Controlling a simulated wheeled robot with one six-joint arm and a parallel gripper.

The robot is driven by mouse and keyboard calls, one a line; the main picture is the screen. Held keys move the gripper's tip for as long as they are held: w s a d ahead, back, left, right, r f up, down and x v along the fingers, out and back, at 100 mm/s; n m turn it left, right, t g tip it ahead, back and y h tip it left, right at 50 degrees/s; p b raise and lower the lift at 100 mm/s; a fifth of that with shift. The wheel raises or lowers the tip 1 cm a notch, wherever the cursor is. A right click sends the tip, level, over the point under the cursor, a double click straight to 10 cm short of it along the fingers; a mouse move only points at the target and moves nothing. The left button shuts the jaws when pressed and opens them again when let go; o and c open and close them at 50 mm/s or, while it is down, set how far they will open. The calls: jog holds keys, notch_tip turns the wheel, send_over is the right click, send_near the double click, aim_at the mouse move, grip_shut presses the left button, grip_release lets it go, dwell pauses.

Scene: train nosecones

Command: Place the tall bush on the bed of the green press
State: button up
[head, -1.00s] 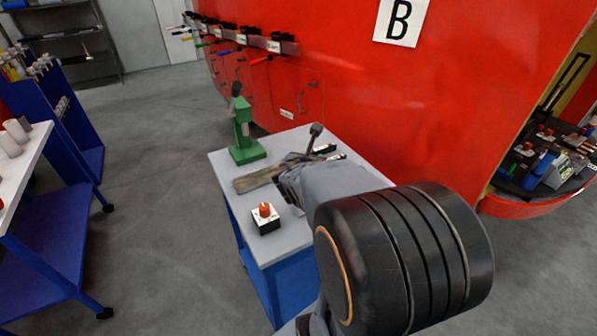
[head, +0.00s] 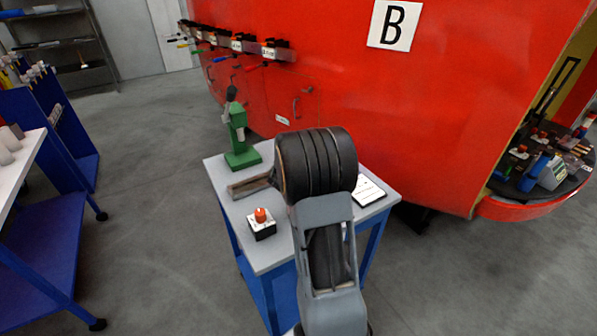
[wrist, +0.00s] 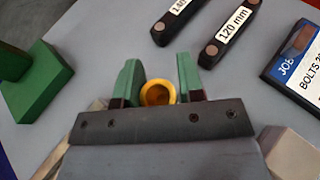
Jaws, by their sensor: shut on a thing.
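In the wrist view my gripper (wrist: 158,77) is shut on a brass-yellow bush (wrist: 158,93), held between its two green fingers. I see the bush end-on as a ring with a dark bore, so its height cannot be judged. The green press (head: 238,135) stands upright at the far left corner of the grey-topped table in the head view. Part of its green base (wrist: 38,90) shows at the left of the wrist view, apart from my gripper. In the head view my arm hides the gripper and the bush.
On the table (head: 218,165) are a box with a red-orange knob (head: 262,222), a brown tray-like piece (head: 250,184) and a white card (head: 369,190). Two black labelled bars (wrist: 228,35) lie beyond my gripper. A red train nose (head: 440,110) rises behind.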

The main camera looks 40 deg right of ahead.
jog(key=shift+f, duration=1.45)
jog(key=shift+f, duration=0.15)
jog(key=o, duration=1)
jog(key=shift+c, duration=0.2)
